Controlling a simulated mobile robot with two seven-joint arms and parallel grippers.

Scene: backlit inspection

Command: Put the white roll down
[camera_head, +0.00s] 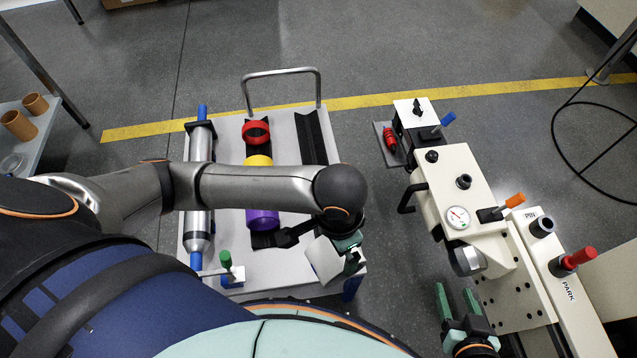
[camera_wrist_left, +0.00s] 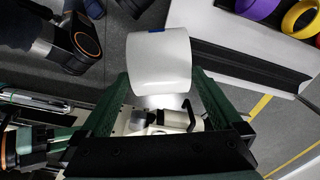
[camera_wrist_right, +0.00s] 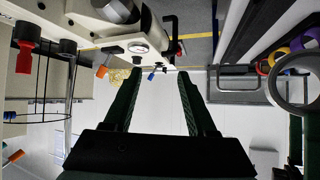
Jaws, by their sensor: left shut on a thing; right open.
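The white roll (camera_head: 322,262) is held by my left gripper (camera_head: 347,257) above the front right corner of the cart. In the left wrist view the white roll (camera_wrist_left: 158,58) sits between the green fingertips, apart from the cart's edge. In the right wrist view its ring-shaped end (camera_wrist_right: 275,95) shows at the right edge. My right gripper (camera_head: 458,302) is open and empty beside the machine at the lower right; its spread fingers (camera_wrist_right: 160,80) show in the right wrist view.
The cart top (camera_head: 290,263) bears a red roll (camera_head: 255,131), a yellow roll (camera_head: 258,160) and a purple roll (camera_head: 262,221) in one black cradle. A second black cradle (camera_head: 311,138) looks empty. A silver cylinder (camera_head: 200,150) lies left. The white machine (camera_head: 450,180) stands right.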

